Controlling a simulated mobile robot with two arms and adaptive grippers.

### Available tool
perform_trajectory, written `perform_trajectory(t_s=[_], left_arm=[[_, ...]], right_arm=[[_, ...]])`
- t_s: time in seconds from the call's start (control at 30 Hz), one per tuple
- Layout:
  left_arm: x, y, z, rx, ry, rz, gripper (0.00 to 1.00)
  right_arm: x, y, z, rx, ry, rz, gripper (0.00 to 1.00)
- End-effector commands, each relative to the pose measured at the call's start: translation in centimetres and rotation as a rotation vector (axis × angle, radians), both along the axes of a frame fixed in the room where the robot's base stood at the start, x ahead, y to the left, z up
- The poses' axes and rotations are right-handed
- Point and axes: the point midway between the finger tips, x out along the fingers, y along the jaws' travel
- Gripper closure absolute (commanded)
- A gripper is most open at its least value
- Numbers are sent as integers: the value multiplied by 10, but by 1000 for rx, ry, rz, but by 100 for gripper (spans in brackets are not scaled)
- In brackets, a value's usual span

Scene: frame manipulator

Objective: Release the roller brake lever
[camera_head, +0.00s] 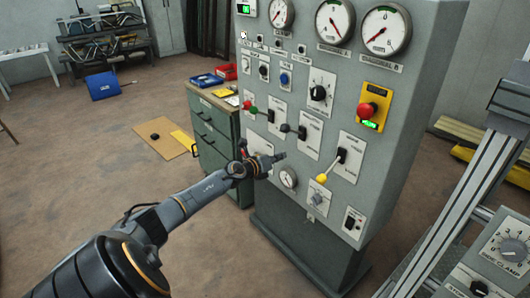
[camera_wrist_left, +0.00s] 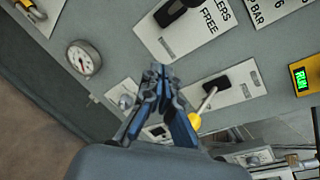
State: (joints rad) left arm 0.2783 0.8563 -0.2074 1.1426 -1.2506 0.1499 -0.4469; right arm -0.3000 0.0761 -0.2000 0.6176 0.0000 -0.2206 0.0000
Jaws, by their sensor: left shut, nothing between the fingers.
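The lever with a dark knob (camera_head: 286,128) stands on a white plate in the panel's lever row. In the wrist view, a plate (camera_wrist_left: 200,30) reads "...LERS FREE", with a black lever base (camera_wrist_left: 172,12) at the top edge. I take it for the roller brake lever; its knob is out of that view. My left gripper (camera_head: 281,156) is shut and empty, below this lever in the head view and in front of the panel. Its closed fingers (camera_wrist_left: 158,72) show below the plate in the wrist view; contact cannot be told. My right gripper is not in view.
A red-knobbed lever (camera_head: 249,107) is left of it, a yellow-knobbed lever (camera_head: 322,178) right. A red stop button (camera_head: 367,110) sits higher right. A green cabinet (camera_head: 218,140) stands left; a metal frame (camera_head: 480,170) stands right.

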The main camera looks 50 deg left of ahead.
Motion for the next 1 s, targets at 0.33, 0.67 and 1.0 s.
perform_trajectory(t_s=[0.33, 0.67, 1.0], left_arm=[[-56, -2, 25, 6, 0, -1, 100], [-83, -4, 35, 2, -3, 0, 100], [-85, -5, 37, 2, -5, 1, 100]], right_arm=[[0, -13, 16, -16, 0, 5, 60], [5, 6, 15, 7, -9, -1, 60], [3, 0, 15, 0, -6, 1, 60]])
